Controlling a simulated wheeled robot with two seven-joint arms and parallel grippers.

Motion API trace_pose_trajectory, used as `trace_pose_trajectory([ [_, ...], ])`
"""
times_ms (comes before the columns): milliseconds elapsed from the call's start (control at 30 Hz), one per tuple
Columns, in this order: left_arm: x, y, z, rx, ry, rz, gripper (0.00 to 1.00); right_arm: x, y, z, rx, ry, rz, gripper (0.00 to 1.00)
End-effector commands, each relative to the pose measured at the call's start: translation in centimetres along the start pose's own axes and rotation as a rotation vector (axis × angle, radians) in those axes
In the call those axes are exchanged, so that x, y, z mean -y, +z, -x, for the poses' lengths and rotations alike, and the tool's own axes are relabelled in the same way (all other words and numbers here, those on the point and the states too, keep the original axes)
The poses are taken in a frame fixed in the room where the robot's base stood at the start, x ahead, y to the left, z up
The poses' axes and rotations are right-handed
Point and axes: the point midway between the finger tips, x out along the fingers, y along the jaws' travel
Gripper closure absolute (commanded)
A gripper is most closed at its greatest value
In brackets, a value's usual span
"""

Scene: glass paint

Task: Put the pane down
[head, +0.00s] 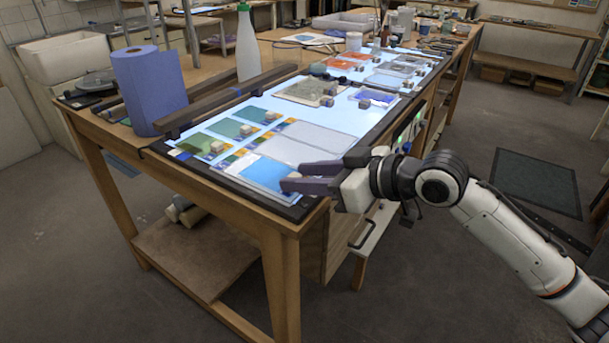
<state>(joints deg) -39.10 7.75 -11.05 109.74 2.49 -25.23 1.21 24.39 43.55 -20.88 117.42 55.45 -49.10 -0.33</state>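A blue glass pane (265,173) appears to lie flat on the lit table top (226,174), near its front right corner. My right gripper (291,178) reaches in from the right, low over the table edge. Its two dark fingers are spread apart, with a gap between them, and their tips are at the right side of the blue pane. I cannot tell whether the fingertips touch the pane. My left gripper is not in view.
Green panes (230,128) with small blocks lie left of the blue pane, and a clear pane (318,136) lies behind it. A blue paper roll (150,88), a dark bar (225,101) and a white bottle (247,45) stand along the left side. Orange panes (345,64) lie farther back.

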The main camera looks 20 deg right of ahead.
Motion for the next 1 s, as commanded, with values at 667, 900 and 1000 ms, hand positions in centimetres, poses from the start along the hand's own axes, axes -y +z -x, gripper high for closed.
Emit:
trace_pose_trajectory([
  [667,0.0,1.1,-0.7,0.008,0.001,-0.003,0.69,0.0,0.1,9.6,0.005,0.002,0.001,0.65],
  [900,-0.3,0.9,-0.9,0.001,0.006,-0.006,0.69,-0.1,-0.1,11.6,0.001,0.001,-0.001,0.65],
  [1000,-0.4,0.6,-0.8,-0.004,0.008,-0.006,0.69,0.0,-0.1,11.9,0.001,0.001,-0.002,0.65],
])
